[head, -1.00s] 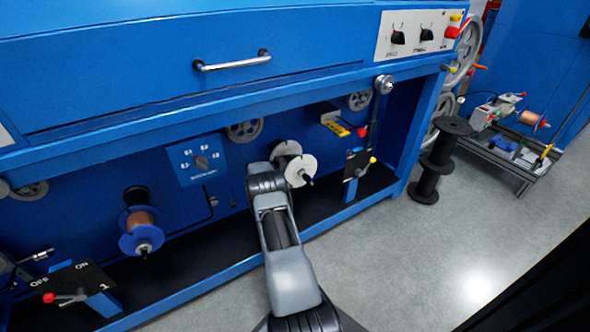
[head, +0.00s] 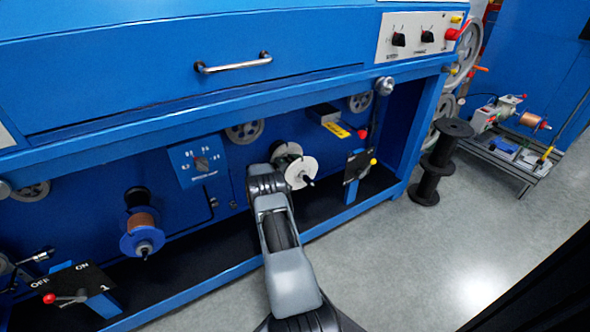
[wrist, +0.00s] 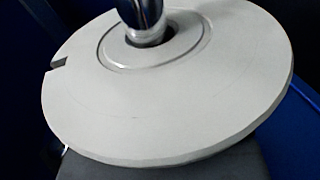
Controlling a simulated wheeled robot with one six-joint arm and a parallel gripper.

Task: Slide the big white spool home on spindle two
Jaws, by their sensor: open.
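The big white spool (head: 302,173) is threaded on a spindle under the blue machine, right of centre in the head view. The spindle's dark tip (head: 309,182) sticks out through its front flange. In the wrist view the white flange (wrist: 100,105) fills most of the picture, with a notch at its left edge and the metal spindle (wrist: 142,15) through its hub. My gripper shows in part as a dark grey block (wrist: 160,162) below the flange. It is open, close beside the spool. My arm hides its fingers in the head view, and I cannot tell whether they touch the spool.
A spindle with a copper-wound blue spool (head: 142,232) is to the left. A black lever plate (head: 356,168) is just right of the white spool. The machine's lower rail (head: 230,278) runs in front. A black spool stack (head: 440,160) stands right; the floor before it is clear.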

